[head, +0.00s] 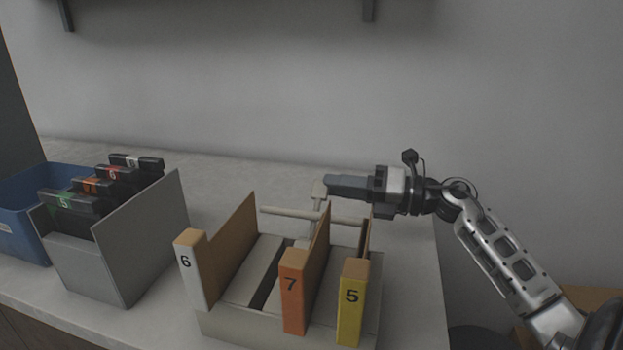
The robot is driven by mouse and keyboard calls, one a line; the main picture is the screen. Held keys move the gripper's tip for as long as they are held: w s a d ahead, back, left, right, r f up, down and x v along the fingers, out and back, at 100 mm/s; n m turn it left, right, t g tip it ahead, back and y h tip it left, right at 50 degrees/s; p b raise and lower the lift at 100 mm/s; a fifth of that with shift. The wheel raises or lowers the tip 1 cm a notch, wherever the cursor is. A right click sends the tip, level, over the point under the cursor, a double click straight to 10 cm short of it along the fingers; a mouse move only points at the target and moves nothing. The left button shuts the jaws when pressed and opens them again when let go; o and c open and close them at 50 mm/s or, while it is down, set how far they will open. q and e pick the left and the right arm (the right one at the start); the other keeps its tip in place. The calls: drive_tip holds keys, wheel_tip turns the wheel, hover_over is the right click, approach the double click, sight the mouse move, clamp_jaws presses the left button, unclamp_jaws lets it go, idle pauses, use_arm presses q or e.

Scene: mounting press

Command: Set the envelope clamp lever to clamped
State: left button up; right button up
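The pale press (228,328) stands on the counter with upright brown boards. A cream lever (319,190) rises at its back, with a flat head on top. It looks roughly upright, and I cannot read its setting. A round cream crossbar (285,211) runs across the back by the lever's lower part. My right gripper (329,184) comes in from the right, its dark fingers pointing left, with the tips right beside the lever's head. I cannot tell whether they touch it, and the fingers overlap, so their opening is hidden. My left gripper is out of view.
White block 6 (190,268), orange block 7 (293,292) and yellow block 5 (352,302) stand along the press's front. A grey box (150,240) with dark numbered cartridges and a blue bin (20,240) are at left. The counter (225,175) behind is clear.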

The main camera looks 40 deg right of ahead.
drive_tip(key=shift+p+x, duration=0.35)
drive_tip(key=shift+x, duration=2.4)
clamp_jaws()
